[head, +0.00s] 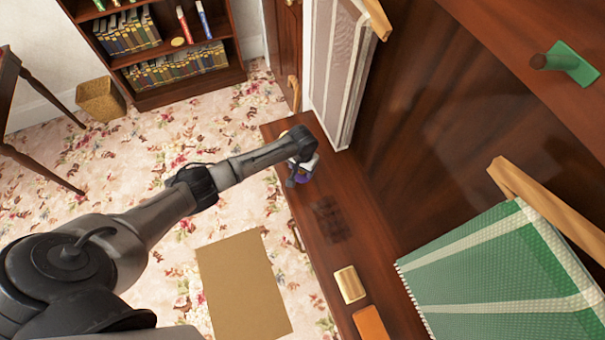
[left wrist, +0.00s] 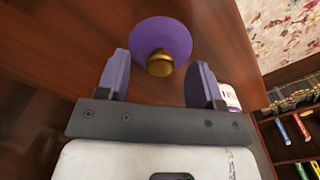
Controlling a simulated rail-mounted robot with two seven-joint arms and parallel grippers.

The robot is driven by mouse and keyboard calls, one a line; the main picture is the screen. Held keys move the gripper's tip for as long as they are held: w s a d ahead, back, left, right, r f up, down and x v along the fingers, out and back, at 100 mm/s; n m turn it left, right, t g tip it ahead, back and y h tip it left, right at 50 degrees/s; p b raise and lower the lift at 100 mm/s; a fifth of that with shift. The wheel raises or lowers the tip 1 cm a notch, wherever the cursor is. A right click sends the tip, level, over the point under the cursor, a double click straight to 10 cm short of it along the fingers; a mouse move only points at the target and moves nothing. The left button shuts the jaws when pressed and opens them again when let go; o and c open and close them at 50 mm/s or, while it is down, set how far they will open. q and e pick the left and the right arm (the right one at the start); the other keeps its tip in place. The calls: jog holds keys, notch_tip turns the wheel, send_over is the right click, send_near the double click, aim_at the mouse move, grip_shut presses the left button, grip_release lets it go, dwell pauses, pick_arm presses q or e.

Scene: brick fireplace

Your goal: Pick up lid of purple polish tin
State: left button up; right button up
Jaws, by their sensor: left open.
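A round purple lid or tin top (left wrist: 163,36) with a brass knob (left wrist: 160,64) shows in the left wrist view, on the reddish-brown wooden surface. My left gripper (left wrist: 161,68) is open, with one purplish finger on each side of the knob and nothing held between them. I cannot tell how far the fingertips are from the knob in height. In the head view my left gripper (head: 299,172) is at the far end of the long wooden top (head: 308,215) and largely hides what is under it. My right gripper is not in view.
A white labelled container (left wrist: 230,96) stands close beside the right-hand finger. On the wooden top are a pale block (head: 350,284), an orange item (head: 370,322) and a dark patch (head: 329,219). A green towel (head: 500,280) and a pale panel (head: 338,70) hang alongside.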

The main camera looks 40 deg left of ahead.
pick_arm(q)
jog(key=shift+f, duration=0.5)
jog(key=shift+c, duration=0.2)
jog(key=c, duration=1)
jog(key=shift+o, duration=0.2)
jog(key=shift+r, duration=0.15)
